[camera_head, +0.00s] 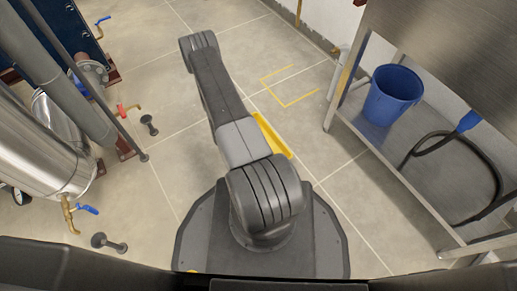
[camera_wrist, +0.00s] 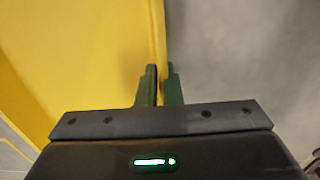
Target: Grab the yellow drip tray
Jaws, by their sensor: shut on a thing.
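The yellow drip tray (camera_wrist: 90,60) fills the left of the wrist view, close to the camera. My gripper (camera_wrist: 159,85) is shut on the tray's edge, with one green finger on each side of the thin yellow wall. In the head view, part of the tray (camera_head: 272,137) shows as a yellow strip beside my arm. My arm hides the rest of the tray and my gripper in that view.
A metal shelf unit (camera_head: 395,185) stands at the right, with a blue bucket (camera_head: 391,95) and a black hose (camera_head: 492,180) on it. Pipes and a metal tank (camera_head: 40,150) stand at the left. Yellow corner marks (camera_head: 292,102) lie on the open tiled floor.

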